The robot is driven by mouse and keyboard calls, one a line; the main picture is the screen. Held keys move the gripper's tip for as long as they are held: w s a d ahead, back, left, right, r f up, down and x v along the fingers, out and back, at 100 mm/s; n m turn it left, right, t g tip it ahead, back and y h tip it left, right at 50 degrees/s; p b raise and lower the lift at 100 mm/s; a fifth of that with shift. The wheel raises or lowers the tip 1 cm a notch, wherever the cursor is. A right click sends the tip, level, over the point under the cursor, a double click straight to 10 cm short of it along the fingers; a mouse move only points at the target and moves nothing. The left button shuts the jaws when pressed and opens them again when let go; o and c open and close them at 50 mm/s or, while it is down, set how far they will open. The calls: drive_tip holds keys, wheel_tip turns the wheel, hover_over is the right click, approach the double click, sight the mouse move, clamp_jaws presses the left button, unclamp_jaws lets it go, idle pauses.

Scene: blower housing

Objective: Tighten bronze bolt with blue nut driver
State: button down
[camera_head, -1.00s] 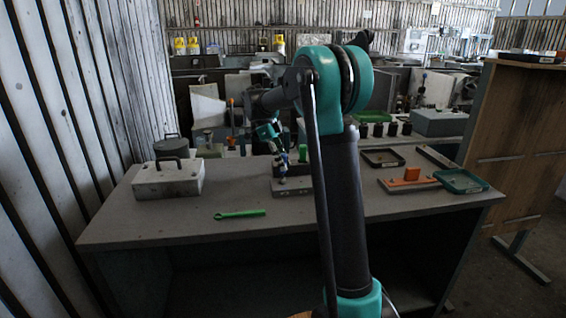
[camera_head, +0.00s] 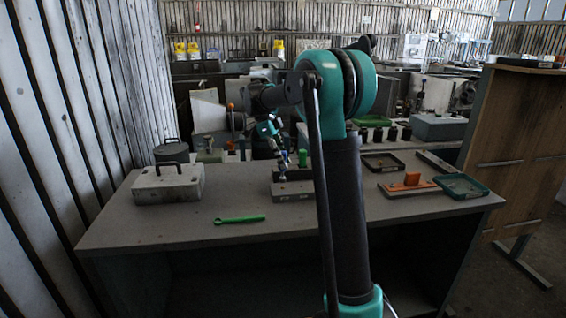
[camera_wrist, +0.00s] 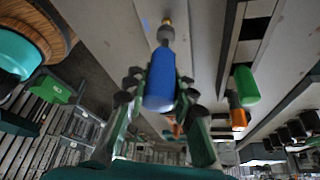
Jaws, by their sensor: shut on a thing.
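My gripper (camera_wrist: 160,100) is shut on the blue handle of the nut driver (camera_wrist: 160,80). In the wrist view the driver's grey shaft runs up from the handle. A small bronze-yellow piece, seemingly the bronze bolt (camera_wrist: 167,20), shows at the shaft's end; whether the socket sits on it is too small to tell. In the head view my gripper (camera_head: 268,130) is above the grey block (camera_head: 292,191) on the bench, with the tilted driver (camera_head: 281,163) reaching down to the block. The bolt cannot be made out there.
A green handle (camera_wrist: 245,85) and an orange one (camera_wrist: 236,113) stand beside the driver in the wrist view. A green wrench (camera_head: 240,219) lies on the bench (camera_head: 150,228). A grey case (camera_head: 168,187) is at left, an orange-topped piece (camera_head: 411,181) and green tray (camera_head: 462,188) at right.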

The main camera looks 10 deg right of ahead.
sight(286, 152)
drive_tip(key=shift+r, duration=2.55)
